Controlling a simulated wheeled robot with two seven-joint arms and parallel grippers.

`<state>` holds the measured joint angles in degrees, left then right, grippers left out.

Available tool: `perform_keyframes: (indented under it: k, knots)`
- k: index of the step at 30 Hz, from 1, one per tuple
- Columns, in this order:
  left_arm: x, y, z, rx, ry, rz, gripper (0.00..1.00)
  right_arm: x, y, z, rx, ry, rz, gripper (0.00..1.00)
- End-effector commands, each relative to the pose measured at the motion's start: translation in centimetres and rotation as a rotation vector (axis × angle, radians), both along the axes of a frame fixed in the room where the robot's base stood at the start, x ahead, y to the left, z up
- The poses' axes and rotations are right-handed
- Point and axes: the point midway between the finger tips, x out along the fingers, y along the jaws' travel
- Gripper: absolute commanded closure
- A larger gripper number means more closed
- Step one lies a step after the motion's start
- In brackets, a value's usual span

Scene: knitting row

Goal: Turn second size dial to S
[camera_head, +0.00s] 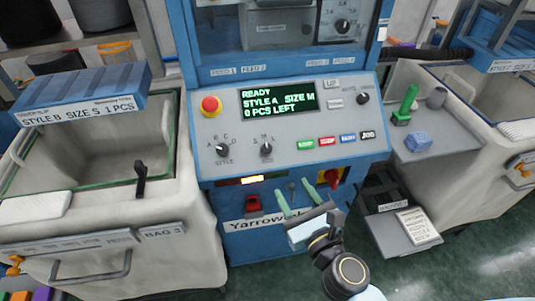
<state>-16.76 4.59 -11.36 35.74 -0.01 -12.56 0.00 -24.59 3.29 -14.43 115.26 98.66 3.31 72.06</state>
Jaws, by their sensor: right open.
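The size dial (266,149) is a small black knob on the grey sloping panel (300,161), with small letters around its top. Its pointer looks roughly upright, but is too small to read surely. The green-lit display (278,101) reads READY, STYLE A, SIZE M, 0 PCS LEFT. My right gripper (293,188) is open and empty, its green fingers apart and pointing up. It is in front of the machine, below the panel in the picture and a little right of the size dial. My left gripper is not in view.
The style dial (222,149) is left of the size dial. A red emergency button (210,105), a row of coloured buttons (327,142) and a dark knob (362,99) share the panel. A red switch (333,178) is close to my right fingers. Grey bins stand on both sides.

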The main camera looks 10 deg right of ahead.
Motion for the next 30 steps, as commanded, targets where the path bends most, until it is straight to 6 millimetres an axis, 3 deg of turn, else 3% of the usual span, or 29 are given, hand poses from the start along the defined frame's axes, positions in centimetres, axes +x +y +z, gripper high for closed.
perform_keyframes:
  k: [3,8,21,30]
  knots:
    - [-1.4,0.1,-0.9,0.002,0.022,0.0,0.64,0.1,0.0,-0.9,0.0,-0.001,0.0,0.52]
    - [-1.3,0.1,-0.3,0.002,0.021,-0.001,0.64,1.5,0.3,-0.6,-0.001,-0.002,-0.001,0.52]
    - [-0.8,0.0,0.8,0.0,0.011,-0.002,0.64,9.7,1.9,-0.7,-0.001,-0.003,0.0,0.52]
    - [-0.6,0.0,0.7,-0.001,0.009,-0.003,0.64,12.9,2.6,-0.8,-0.002,-0.001,0.0,0.52]
